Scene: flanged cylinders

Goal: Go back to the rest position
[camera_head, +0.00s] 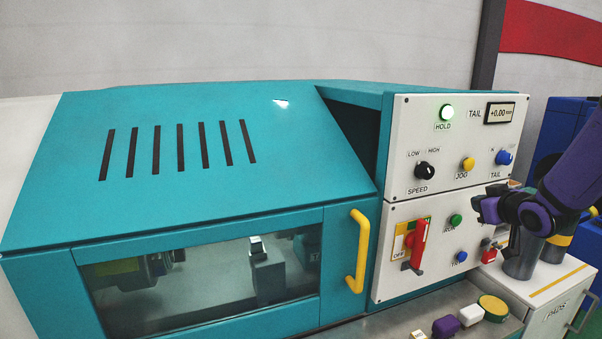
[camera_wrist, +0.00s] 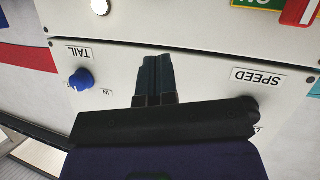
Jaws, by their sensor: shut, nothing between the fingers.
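My gripper (camera_head: 480,208) is at the right in the head view, in front of the lower right part of the white control panel, on a purple arm. In the wrist view its two dark fingers (camera_wrist: 155,78) are together with nothing between them. They lie over the panel between the blue TAIL knob (camera_wrist: 81,79) and the partly hidden black SPEED knob (camera_wrist: 250,104). The wrist picture is upside down. The fingers look apart from the panel, but the exact gap is hard to tell.
The teal machine (camera_head: 230,170) has a windowed door with a yellow handle (camera_head: 359,252). A red switch lever (camera_head: 416,245) sticks out from the lower panel. Grey cylinders (camera_head: 523,255) stand on a white cabinet (camera_head: 545,285) below my gripper. Small coloured parts (camera_head: 470,315) lie on the front ledge.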

